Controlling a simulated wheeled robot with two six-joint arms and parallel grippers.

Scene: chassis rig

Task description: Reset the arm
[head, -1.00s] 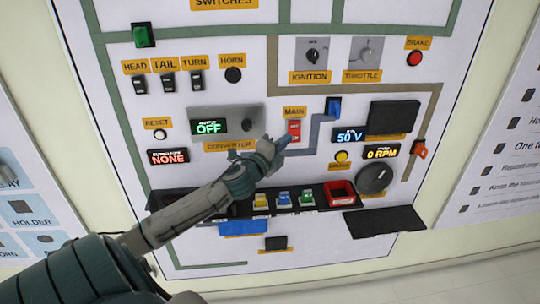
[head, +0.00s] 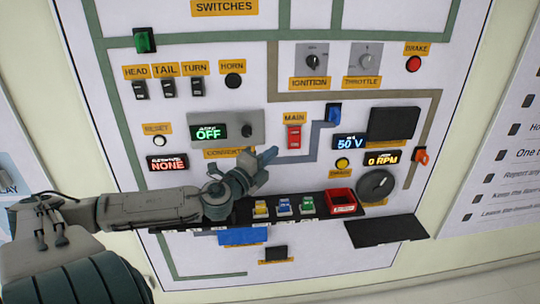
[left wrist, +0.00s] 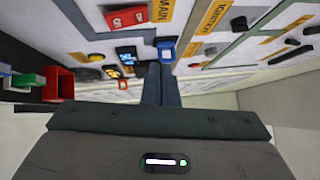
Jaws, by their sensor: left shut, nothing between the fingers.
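My left gripper (head: 268,157) is shut and empty in front of the white panel. In the head view its fingertips show just below and left of the red MAIN switch (head: 294,137), with some panel visible between. In the left wrist view the shut fingers (left wrist: 161,85) point toward the panel, and the MAIN switch (left wrist: 127,18) is at upper left. My left forearm reaches in from the left and covers part of the black shelf's left end. My right gripper is out of view.
The panel carries a converter box (head: 236,128), a blue switch (head: 333,112), a 50 V display (head: 350,141) and a round dial (head: 375,185). The shelf holds a red tray (head: 341,201) and small coloured blocks (head: 283,206). A black ledge (head: 386,226) juts out at lower right.

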